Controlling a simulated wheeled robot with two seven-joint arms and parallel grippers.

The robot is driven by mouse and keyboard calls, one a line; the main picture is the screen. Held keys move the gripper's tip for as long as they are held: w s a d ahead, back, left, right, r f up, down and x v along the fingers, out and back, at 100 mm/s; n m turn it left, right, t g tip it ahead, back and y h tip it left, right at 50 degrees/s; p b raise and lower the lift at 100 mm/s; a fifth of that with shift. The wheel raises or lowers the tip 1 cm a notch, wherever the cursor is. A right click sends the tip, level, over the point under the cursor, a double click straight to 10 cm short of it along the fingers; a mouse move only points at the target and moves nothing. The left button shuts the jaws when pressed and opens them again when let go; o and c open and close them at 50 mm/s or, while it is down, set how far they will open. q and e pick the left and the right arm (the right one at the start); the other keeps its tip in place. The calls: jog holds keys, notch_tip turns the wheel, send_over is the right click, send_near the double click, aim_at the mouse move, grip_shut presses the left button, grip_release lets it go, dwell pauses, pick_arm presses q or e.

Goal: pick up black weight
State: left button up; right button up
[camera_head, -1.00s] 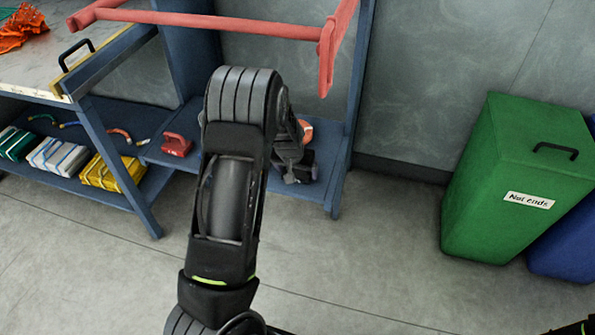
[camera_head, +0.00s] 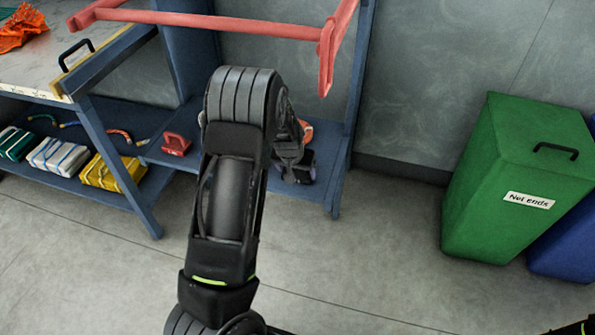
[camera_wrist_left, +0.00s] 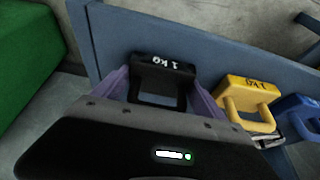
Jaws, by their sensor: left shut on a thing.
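The black weight (camera_wrist_left: 163,65), marked 1 KG, has a loop handle and shows in the left wrist view. My left gripper (camera_wrist_left: 160,88) has its purple fingers on either side of the handle and is shut on it. In the head view my left gripper (camera_head: 298,165) is low at the right end of the lower shelf, partly hidden behind my own arm. The weight is hard to make out there. My right gripper does not show.
A yellow weight (camera_wrist_left: 248,92) and a blue weight (camera_wrist_left: 297,115) stand to the right in the wrist view. A red weight (camera_head: 176,144) sits on the blue lower shelf (camera_head: 150,158). A red rail (camera_head: 210,24) crosses above. A green bin (camera_head: 500,170) stands right; the floor between is clear.

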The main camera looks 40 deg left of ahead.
pick_arm(q)
jog(key=shift+w+r, duration=0.1)
jog(key=shift+r, duration=0.05)
notch_tip(320, 180, up, 10)
jog(key=shift+f+p, duration=0.1)
jog(key=shift+p, duration=1)
